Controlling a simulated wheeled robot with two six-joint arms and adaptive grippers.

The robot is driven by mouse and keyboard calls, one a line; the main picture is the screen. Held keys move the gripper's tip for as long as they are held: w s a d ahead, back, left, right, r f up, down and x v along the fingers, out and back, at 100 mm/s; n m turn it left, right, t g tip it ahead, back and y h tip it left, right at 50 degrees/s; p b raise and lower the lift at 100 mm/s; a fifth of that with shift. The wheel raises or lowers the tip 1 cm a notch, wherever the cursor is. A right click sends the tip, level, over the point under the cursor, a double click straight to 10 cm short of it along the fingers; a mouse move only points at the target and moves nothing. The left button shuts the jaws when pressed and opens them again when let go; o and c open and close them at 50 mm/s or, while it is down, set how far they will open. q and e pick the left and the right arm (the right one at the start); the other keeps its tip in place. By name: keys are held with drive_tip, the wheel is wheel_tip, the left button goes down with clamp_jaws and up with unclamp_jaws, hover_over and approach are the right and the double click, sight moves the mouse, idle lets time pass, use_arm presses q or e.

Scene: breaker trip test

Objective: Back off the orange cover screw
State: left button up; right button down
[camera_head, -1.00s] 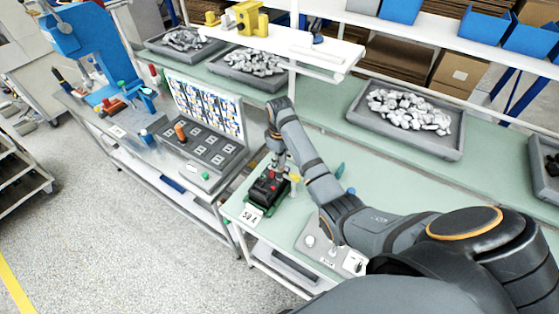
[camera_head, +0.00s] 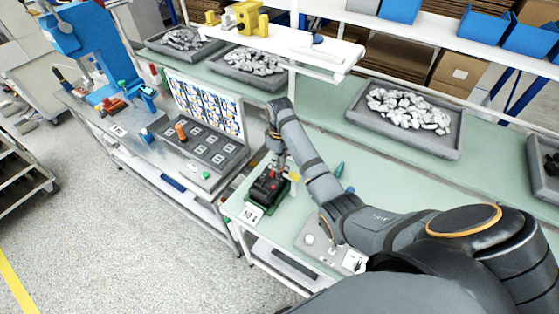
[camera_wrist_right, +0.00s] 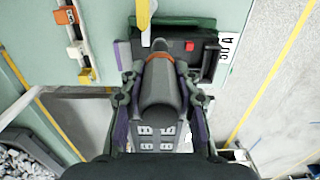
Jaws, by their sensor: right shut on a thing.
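My right gripper (camera_wrist_right: 160,105) is shut on a dark grey tool (camera_wrist_right: 160,85) with an orange band, seen from behind in the right wrist view. In the head view my right gripper (camera_head: 277,143) is above the dark breaker unit (camera_head: 266,188), which has red parts and a green base and sits at the near left of the green bench. The tool points down at the unit; its tip is hidden, so I cannot tell whether it touches. The unit also shows in the right wrist view (camera_wrist_right: 205,60). I cannot make out the orange cover screw. My left gripper is out of view.
A test panel (camera_head: 205,147) with an orange knob stands left of the unit. A control box (camera_head: 327,250) is at the near bench edge. A grey tray of metal parts (camera_head: 405,110) is at the back. A white shelf (camera_head: 290,45) hangs above the gripper.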

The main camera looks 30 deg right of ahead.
drive_tip(key=shift+f, duration=0.6)
idle(0.7)
drive_tip(key=shift+r, duration=0.1)
idle(0.7)
drive_tip(key=shift+r, duration=3.05)
